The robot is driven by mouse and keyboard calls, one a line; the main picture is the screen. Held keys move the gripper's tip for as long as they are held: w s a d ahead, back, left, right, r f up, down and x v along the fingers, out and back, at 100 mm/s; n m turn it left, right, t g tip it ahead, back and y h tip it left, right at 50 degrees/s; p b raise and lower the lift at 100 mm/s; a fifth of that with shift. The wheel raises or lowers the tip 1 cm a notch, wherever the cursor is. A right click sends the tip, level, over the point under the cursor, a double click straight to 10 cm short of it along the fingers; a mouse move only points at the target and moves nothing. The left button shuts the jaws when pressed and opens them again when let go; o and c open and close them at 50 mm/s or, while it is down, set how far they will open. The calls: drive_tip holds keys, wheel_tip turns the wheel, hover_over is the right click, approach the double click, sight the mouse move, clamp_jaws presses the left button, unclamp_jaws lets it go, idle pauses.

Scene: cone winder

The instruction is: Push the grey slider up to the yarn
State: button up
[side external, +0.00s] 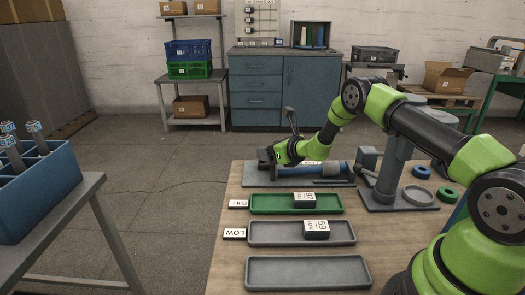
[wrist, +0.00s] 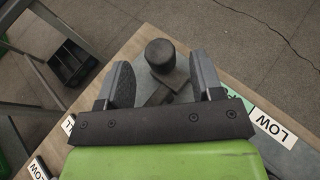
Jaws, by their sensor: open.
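In the wrist view, a black round knob (wrist: 160,52) stands on a grey block (wrist: 176,78) between my gripper's fingers. I cannot tell for sure whether this is the grey slider. My gripper (wrist: 160,68) is open, with a visible gap beside the knob. In the side view, my gripper (side external: 266,160) is low at the left end of the grey winder base (side external: 285,182) at the back of the table. I cannot clearly identify the yarn; my wrist hides part of the winder.
In front of the winder lie a green tray (side external: 265,204) and grey trays (side external: 270,234), (side external: 308,273).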

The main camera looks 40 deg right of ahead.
drive_tip(key=shift+x, duration=2)
